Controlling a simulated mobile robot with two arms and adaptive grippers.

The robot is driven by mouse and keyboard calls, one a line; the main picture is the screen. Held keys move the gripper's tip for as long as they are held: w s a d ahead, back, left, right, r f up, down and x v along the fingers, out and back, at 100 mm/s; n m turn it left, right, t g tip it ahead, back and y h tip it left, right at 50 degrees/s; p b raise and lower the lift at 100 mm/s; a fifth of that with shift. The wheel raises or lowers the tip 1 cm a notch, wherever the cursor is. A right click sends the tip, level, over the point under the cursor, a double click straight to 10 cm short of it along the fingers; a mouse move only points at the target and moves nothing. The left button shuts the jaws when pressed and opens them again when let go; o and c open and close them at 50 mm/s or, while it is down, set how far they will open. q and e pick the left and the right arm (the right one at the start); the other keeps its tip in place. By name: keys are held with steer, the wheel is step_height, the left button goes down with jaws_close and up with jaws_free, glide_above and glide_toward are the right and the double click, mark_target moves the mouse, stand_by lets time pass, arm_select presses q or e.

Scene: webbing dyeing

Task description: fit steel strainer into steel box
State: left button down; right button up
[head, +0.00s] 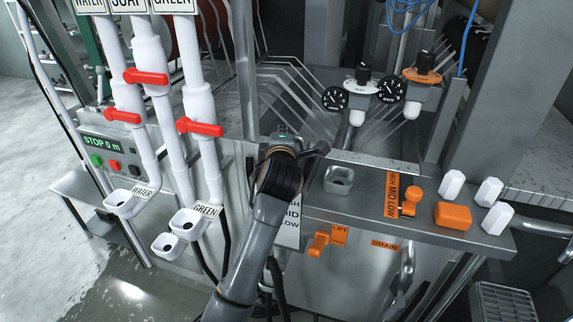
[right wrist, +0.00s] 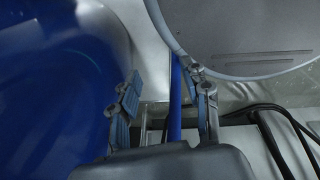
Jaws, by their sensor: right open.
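A small square steel box (head: 338,180) with a dark opening in its top sits on the steel ledge in the head view. I cannot pick out the steel strainer with certainty in either view. An arm, which I take to be my left, reaches up from the bottom to just left of the steel box. Its dark wrist hides its fingers, so their state does not show. My right gripper (right wrist: 164,98) is open in the right wrist view. A narrow blue upright strip (right wrist: 175,100) shows between its fingers; I cannot tell whether they touch it.
The ledge (head: 350,207) also bears an orange block (head: 453,215) and white knobs (head: 497,218). White pipes with red levers (head: 200,128) stand left. The right wrist view shows a big blue round thing (right wrist: 50,80) at left and a grey disc-like thing (right wrist: 245,35) at upper right, beside black cables (right wrist: 285,130).

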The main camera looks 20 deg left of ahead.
arm_select(q)
steer(key=f, duration=0.1)
steer(key=s+f, duration=0.1)
steer(key=f, duration=0.1)
steer(key=shift+w+f+p, duration=0.25)
steer(key=shift+f+p, duration=0.15)
steer(key=shift+f, duration=1.6)
steer(key=c, duration=1.7)
jaws_free()
steer(key=shift+r, duration=0.3)
steer(key=shift+s+d+f, duration=0.1)
steer(key=shift+s+d, duration=0.05)
steer(key=shift+s, duration=0.15)
steer(key=b+v, duration=0.1)
steer(key=v, duration=0.5)
steer(key=shift+b, duration=0.4)
steer(key=shift+s, duration=0.45)
arm_select(e)
steer(key=shift+s+d+f, duration=0.1)
steer(key=shift+s+f, duration=0.15)
steer(key=shift+s, duration=0.4)
steer(key=shift+s+d+f, duration=0.1)
steer(key=shift+s+f, duration=0.1)
steer(key=shift+s, duration=0.4)
